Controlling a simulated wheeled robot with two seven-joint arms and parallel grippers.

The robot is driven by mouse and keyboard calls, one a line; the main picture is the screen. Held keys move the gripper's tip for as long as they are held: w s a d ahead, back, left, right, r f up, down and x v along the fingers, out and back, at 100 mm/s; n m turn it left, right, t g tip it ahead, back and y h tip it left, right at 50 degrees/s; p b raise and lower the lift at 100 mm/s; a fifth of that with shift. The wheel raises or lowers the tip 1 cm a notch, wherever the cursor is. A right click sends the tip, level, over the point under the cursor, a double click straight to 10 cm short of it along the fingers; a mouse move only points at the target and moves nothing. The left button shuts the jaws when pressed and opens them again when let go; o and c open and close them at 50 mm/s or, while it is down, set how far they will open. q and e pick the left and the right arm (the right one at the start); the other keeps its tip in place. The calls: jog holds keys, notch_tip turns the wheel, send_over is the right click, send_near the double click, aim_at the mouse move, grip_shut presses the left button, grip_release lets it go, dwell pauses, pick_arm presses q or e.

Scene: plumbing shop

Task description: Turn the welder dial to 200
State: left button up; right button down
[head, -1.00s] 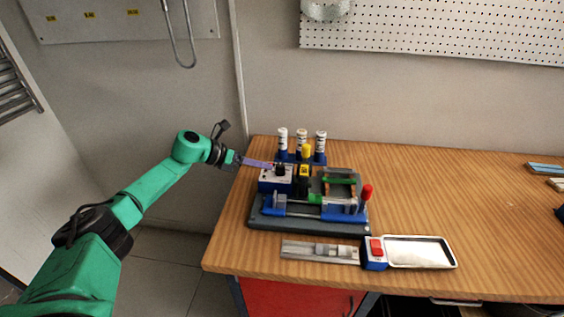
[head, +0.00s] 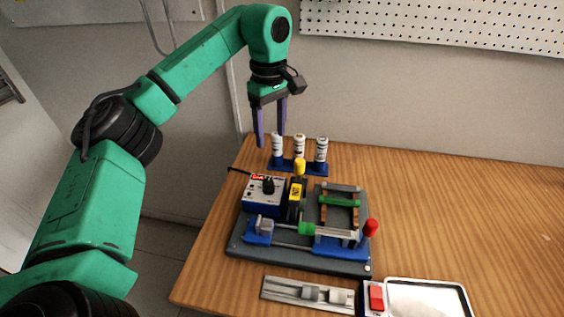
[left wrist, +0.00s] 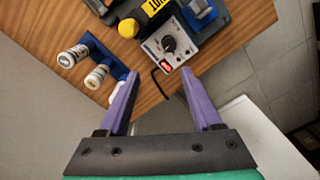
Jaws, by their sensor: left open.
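The welder (head: 264,194) is a small blue and white box at the back left of a grey base on the wooden bench. Its black dial (head: 268,184) sits on the top panel, beside a small red display (head: 257,177). In the left wrist view the dial (left wrist: 169,44) and the red display (left wrist: 166,67) show above and between the fingers. The dial's setting is too small to read. My left gripper (head: 270,140) is open and empty, pointing down above the back left of the bench, behind and above the welder. My right gripper is not in view.
A blue rack (head: 298,168) holding three white bottles stands just behind the welder, close to my left fingers. A yellow-capped black tool (head: 297,187) stands right of the dial. A clamp with a red knob (head: 371,228) is farther right. The bench's right side is clear.

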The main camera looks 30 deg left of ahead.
pick_arm(q)
jog(key=p, duration=0.2)
send_near(268, 182)
jog(key=shift+s+a+f, duration=0.1)
jog(key=shift+s+f, duration=0.25)
jog(key=shift+s, duration=0.35)
jog(key=f, duration=0.2)
jog(key=w+f, duration=0.1)
jog(key=f, duration=0.2)
jog(key=shift+w+p, duration=0.1)
jog(key=shift+p, duration=0.25)
jog(key=f, duration=0.2)
jog(key=shift+w+f, duration=0.2)
jog(key=shift+f, duration=0.1)
jog(key=shift+s+f, duration=0.15)
jog(key=shift+f, duration=0.1)
jog(key=shift+s, duration=0.15)
jog(key=shift+c, duration=1.2)
grip_shut()
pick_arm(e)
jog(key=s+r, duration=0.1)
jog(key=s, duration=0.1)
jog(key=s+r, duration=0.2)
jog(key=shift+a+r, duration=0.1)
